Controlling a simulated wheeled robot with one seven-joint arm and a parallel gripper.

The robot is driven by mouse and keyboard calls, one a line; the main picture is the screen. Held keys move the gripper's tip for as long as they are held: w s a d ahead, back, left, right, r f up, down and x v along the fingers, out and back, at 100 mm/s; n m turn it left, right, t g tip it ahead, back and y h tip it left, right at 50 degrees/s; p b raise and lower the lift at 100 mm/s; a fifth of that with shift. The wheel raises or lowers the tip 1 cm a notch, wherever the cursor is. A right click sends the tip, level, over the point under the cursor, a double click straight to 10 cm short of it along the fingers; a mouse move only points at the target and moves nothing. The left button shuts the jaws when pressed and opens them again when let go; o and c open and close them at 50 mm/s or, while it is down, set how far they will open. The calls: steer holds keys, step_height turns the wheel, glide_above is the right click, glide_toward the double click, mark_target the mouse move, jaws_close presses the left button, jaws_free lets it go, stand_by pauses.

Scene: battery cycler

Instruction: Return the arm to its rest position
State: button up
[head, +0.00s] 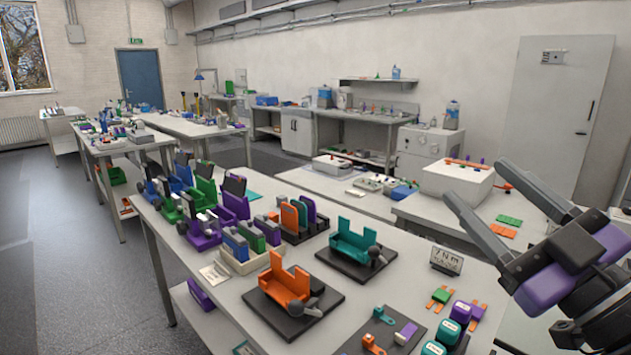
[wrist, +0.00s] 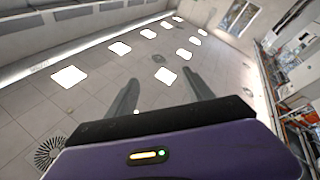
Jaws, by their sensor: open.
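My gripper (head: 482,198) is raised at the right of the head view, above the right end of the near bench. Its two grey fingers are spread apart, with nothing between them. In the wrist view my gripper (wrist: 163,92) points up toward the ceiling panels, also with nothing between its fingers. The near bench (head: 222,292) carries an orange fixture (head: 285,283) and a teal fixture (head: 355,248), both on dark base plates and both apart from the gripper.
Purple, green and blue holders stand at the bench's back left. Small teal, orange and purple parts lie at its front right, below my arm. A white box unit (head: 456,181) stands behind the gripper. The floor (head: 85,280) at left is clear.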

steer(key=s+d+f+m+t+h, duration=0.1)
steer(key=s+d+f+m+h, duration=0.3)
steer(key=f+m+h, duration=0.45)
steer(key=s+d+f+m+h, duration=0.2)
steer(key=s+f+m+h, duration=0.5)
steer(key=m, duration=0.2)
steer(key=s+a+f+n+g+y, duration=0.3)
steer(key=s+f, duration=0.8)
steer(key=s, duration=0.1)
steer(key=s+a+f+n+g+y, duration=0.3)
steer(key=s+f+n+y, duration=0.1)
steer(key=s+f, duration=0.6)
steer(key=shift+s+a+f+g, duration=0.3)
steer(key=shift+s+a+f, duration=0.05)
steer(key=shift+s, duration=0.8)
